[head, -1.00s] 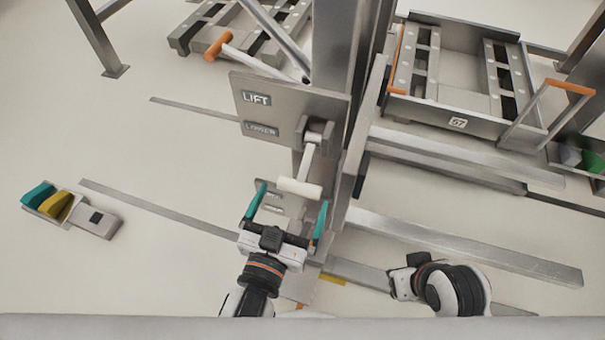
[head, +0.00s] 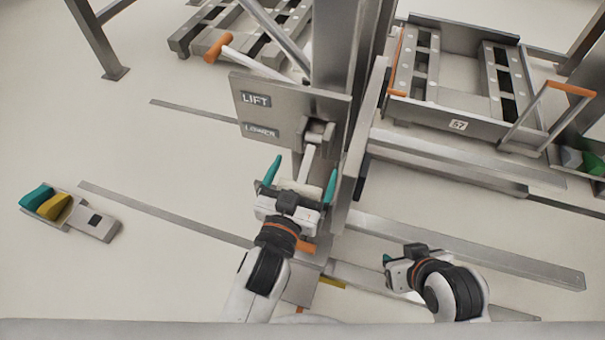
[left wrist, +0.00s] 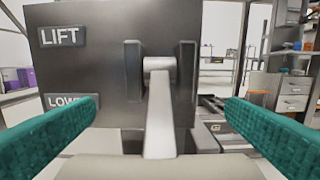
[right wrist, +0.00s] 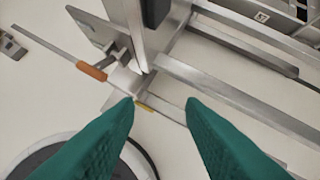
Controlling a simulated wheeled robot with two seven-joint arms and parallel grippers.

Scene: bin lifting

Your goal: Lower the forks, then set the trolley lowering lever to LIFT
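The lever has a pale stem (head: 308,164) and a crosswise handle (left wrist: 155,168). It hangs down from its pivot on a grey plate (head: 290,95) marked LIFT above and LOWER below. My left gripper (head: 301,177) is open, its teal fingers on either side of the lever handle. In the left wrist view the stem (left wrist: 160,115) stands between the fingers, apart from both. My right gripper (right wrist: 162,102) is open and empty, low over the floor at the right. Long grey fork-like beams (head: 470,249) run low to the right of the mast (head: 337,50).
A white arm with an orange grip (head: 217,46) sticks out behind the plate. Another orange grip (right wrist: 91,71) is low by the mast. A trolley marked 57 (head: 457,124) stands at back right. A pedal unit with teal and yellow pads (head: 47,203) lies left. Floor between is clear.

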